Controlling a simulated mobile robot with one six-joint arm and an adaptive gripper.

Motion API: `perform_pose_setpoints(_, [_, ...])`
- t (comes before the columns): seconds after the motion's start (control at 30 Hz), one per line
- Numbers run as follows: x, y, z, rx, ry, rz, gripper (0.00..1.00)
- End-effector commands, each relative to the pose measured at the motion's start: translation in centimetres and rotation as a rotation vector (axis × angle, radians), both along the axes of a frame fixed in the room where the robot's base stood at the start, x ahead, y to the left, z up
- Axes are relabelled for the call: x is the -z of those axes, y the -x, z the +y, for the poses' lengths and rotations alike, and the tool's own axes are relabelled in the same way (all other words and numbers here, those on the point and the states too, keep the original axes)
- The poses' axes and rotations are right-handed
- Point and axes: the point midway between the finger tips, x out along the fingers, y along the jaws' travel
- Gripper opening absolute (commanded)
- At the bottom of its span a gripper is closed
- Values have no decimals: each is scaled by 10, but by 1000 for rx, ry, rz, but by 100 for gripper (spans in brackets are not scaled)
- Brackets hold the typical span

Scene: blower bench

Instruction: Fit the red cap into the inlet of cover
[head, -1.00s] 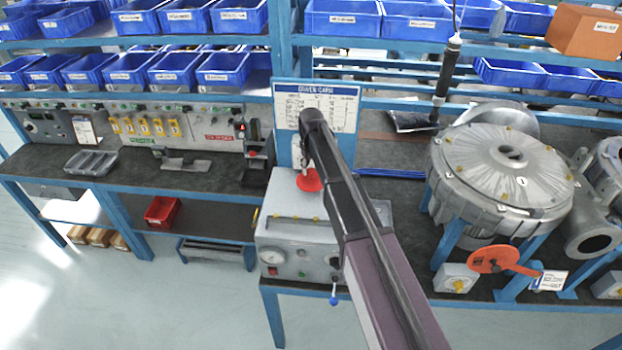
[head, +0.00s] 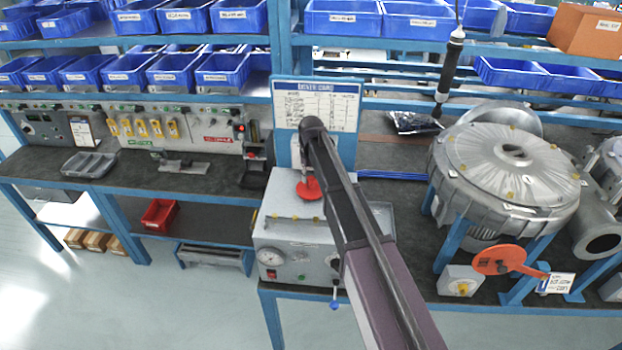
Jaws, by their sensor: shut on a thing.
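The red cap (head: 310,188) is a round red disc, hanging over the top of the grey gauge box, left of the blower. My gripper (head: 306,177) is partly hidden by my arm and is shut on the cap from above. The cover (head: 470,157) is the round, ribbed grey metal top of the blower on the right. Its inlet (head: 516,151) is the dark hole in the middle, facing up, with nothing in it. The cap is well apart from the cover.
The grey gauge box (head: 300,248) stands under the cap. A red disc with a handle (head: 500,259) sits low in front of the blower. A sign board (head: 317,104) stands behind my gripper. Blue bins (head: 342,18) fill the shelves behind. A grey pipe flange (head: 602,243) is at the right.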

Motion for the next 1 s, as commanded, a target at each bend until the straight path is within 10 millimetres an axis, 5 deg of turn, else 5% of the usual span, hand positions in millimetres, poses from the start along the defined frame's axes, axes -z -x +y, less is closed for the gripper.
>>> perform_pose_setpoints(0.53, [8,0,0,0,0,0,0])
perform_pose_setpoints(0.57, [6,0,0,0,0,0,57])
perform_pose_setpoints(0.63, [6,0,0,0,0,0,78])
perform_pose_setpoints(1.0, [6,0,0,0,0,0,83])
